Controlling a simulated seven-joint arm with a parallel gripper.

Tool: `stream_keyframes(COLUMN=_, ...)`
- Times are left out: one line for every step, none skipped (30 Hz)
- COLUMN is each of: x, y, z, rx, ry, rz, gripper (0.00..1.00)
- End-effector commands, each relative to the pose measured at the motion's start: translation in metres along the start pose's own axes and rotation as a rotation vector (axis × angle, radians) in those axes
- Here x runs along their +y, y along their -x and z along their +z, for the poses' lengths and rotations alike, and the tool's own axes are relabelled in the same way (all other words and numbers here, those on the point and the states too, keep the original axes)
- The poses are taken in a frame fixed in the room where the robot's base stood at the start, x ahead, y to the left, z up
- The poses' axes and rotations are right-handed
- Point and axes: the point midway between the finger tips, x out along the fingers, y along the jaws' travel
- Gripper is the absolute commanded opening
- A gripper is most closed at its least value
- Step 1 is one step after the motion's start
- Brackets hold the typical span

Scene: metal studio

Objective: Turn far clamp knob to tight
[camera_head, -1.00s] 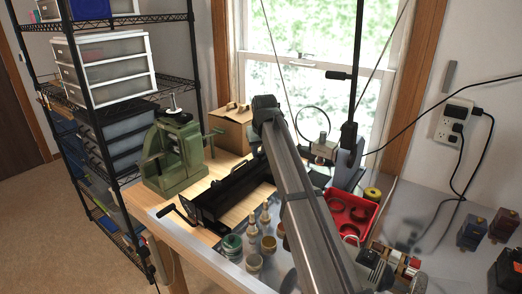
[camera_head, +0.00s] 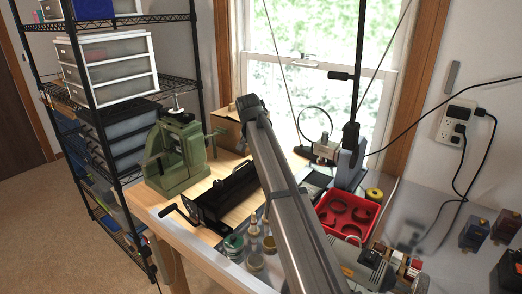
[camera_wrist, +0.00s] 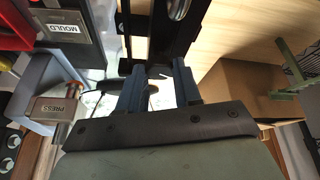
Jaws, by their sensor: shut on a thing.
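The black clamp device (camera_head: 232,194) with a side crank (camera_head: 176,212) lies on the wooden bench top, partly behind my arm. In the wrist view its dark body (camera_wrist: 174,46) shows just beyond my fingers. My gripper (camera_wrist: 156,72) has its two blue-grey fingers a short gap apart, at the end of this device. A small dark piece shows between the fingertips, and I take it for the far clamp knob, mostly hidden by the fingers. Its turn angle cannot be read. In the head view my arm hides the fingertips and the knob.
A green press (camera_head: 180,158) stands left of the device and a cardboard box (camera_head: 228,130) behind it. A red tray (camera_head: 348,212) of rings is on the right. Jars (camera_head: 255,262) stand in front, close to my arm. Labelled PRESS (camera_wrist: 60,108) and MOULD (camera_wrist: 66,28) blocks show in the wrist view.

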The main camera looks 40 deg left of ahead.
Motion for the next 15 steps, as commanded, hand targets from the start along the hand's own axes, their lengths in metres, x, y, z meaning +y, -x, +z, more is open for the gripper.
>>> stream_keyframes(x=-0.0007, y=-0.0012, z=0.0008, rx=-0.002, ry=-0.002, rz=0.001, gripper=0.03)
stream_keyframes(x=-0.0007, y=-0.0013, z=0.0009, rx=-0.002, ry=-0.004, rz=0.002, gripper=0.03)
stream_keyframes(x=-0.0007, y=-0.0013, z=0.0009, rx=-0.002, ry=-0.005, rz=0.002, gripper=0.03)
stream_keyframes(x=-0.0007, y=-0.0013, z=0.0010, rx=-0.003, ry=-0.005, rz=0.003, gripper=0.03)
stream_keyframes(x=-0.0006, y=-0.0014, z=0.0010, rx=-0.003, ry=-0.006, rz=0.003, gripper=0.03)
stream_keyframes(x=-0.0006, y=-0.0014, z=0.0011, rx=-0.003, ry=-0.006, rz=0.003, gripper=0.03)
stream_keyframes(x=-0.0007, y=-0.0014, z=0.0011, rx=-0.003, ry=-0.005, rz=0.003, gripper=0.03)
stream_keyframes(x=-0.0007, y=-0.0015, z=0.0012, rx=-0.003, ry=-0.005, rz=0.002, gripper=0.03)
stream_keyframes(x=-0.0007, y=-0.0015, z=0.0013, rx=-0.003, ry=-0.005, rz=0.002, gripper=0.03)
stream_keyframes(x=-0.0007, y=-0.0015, z=0.0013, rx=-0.003, ry=-0.005, rz=0.002, gripper=0.03)
stream_keyframes(x=-0.0007, y=-0.0016, z=0.0014, rx=-0.003, ry=-0.005, rz=0.002, gripper=0.03)
stream_keyframes(x=-0.0007, y=-0.0016, z=0.0014, rx=-0.004, ry=-0.005, rz=0.002, gripper=0.03)
stream_keyframes(x=-0.0008, y=-0.0017, z=0.0015, rx=-0.004, ry=-0.005, rz=0.002, gripper=0.34)
stream_keyframes(x=-0.0008, y=-0.0017, z=0.0015, rx=-0.004, ry=-0.005, rz=0.002, gripper=0.37)
stream_keyframes(x=-0.0008, y=-0.0016, z=0.0014, rx=-0.004, ry=-0.005, rz=0.002, gripper=0.41)
